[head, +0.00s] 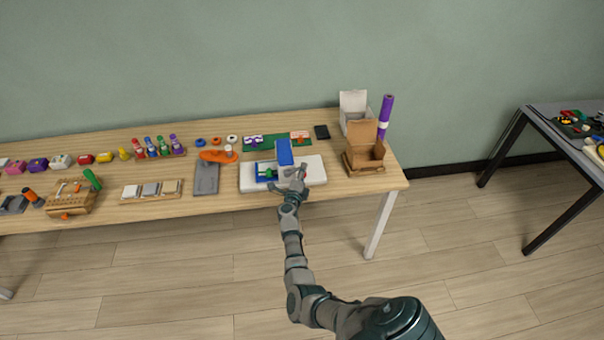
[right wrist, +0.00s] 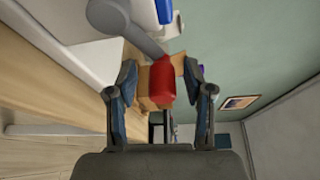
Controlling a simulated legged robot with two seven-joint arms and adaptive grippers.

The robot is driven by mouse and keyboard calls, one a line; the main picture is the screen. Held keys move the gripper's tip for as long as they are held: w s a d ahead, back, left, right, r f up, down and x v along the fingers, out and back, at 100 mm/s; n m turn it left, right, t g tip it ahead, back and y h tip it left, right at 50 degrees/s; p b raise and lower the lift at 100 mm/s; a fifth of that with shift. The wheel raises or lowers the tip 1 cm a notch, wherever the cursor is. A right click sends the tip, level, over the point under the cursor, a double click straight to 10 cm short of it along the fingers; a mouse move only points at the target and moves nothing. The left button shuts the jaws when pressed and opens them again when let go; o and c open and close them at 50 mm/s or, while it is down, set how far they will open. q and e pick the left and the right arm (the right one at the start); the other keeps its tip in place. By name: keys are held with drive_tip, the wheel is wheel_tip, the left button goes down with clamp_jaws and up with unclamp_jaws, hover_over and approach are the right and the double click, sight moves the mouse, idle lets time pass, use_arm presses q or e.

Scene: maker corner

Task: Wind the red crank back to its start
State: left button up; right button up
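The red crank's handle (right wrist: 162,82) shows in the right wrist view, on the end of a grey crank arm (right wrist: 125,27). My right gripper (right wrist: 162,98) is open, with one finger on each side of the red handle and a visible gap to both. In the head view, my right gripper (head: 297,180) is at the front right of a white machine base (head: 250,184) with a blue upright part (head: 284,152). I cannot make out the red handle in the head view. My left gripper is not in view.
An open cardboard box (head: 366,157) stands right of the machine, with a white box (head: 353,104) and a purple roll (head: 385,117) behind. A grey flat case (head: 206,178) lies to the left. The floor in front of the table is clear.

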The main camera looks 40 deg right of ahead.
drive_tip(key=shift+r, duration=0.1)
drive_tip(key=v, duration=0.7)
drive_tip(key=shift+a, duration=0.3)
drive_tip(key=shift+s, duration=0.1)
